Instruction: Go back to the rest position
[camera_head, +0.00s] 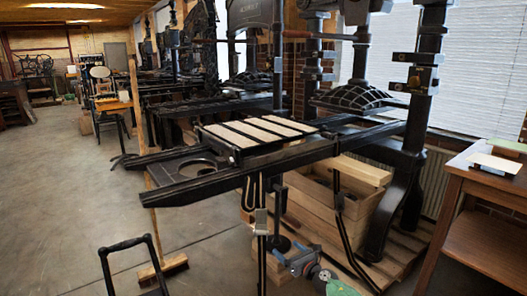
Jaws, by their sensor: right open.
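My right gripper (289,259) is low in the middle of the head view, with its arm coming in from the bottom edge. It is open and holds nothing that I can see. It appears in front of the lower part of a black hand press (180,187), below the press's rails. From this one view I cannot tell how far it is from the press. My left gripper is not in view.
A wooden table (485,205) stands at the right. A broom (162,272) and a black tubular frame (128,243) stand at the left front. The floor (55,200) farther left is clear.

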